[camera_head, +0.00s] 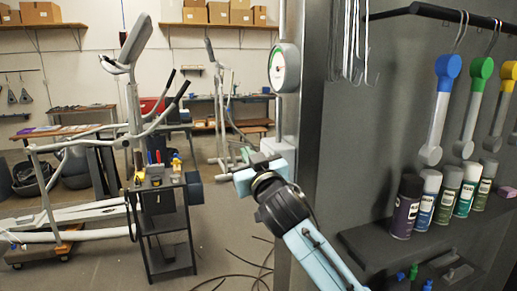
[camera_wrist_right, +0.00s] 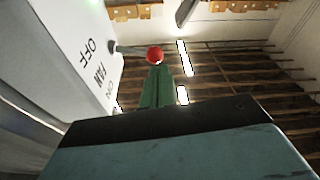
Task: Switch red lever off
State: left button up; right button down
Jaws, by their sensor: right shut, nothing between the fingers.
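A white switch box (camera_wrist_right: 70,60) fills the left of the right wrist view, with the words OFF, FAN and ON on its face. A lever with a red ball knob (camera_wrist_right: 155,54) sticks out from its side, level with the OFF word in the picture. My right gripper's green fingers (camera_wrist_right: 158,88) are shut and empty, with their tips just below the red knob in the picture; I cannot tell whether they touch it. In the head view my right gripper (camera_head: 246,156) is beside the pale box (camera_head: 280,148) on the post. The red knob cannot be made out there. My left gripper is not in view.
A round gauge (camera_head: 284,68) is above the box. A dark panel at right holds hanging tools and a shelf of spray cans (camera_head: 405,207). A black cart (camera_head: 165,222) and an elliptical machine (camera_head: 130,130) stand at left. Cables (camera_head: 245,262) lie on the floor.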

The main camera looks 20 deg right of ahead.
jog(key=s+a+n+y+p, duration=0.1)
jog(key=s+n, duration=0.3)
jog(key=s, duration=0.7)
jog(key=shift+s+a+f+n+p, duration=0.15)
jog(key=shift+f+n+p, duration=0.3)
jog(key=shift+p, duration=0.45)
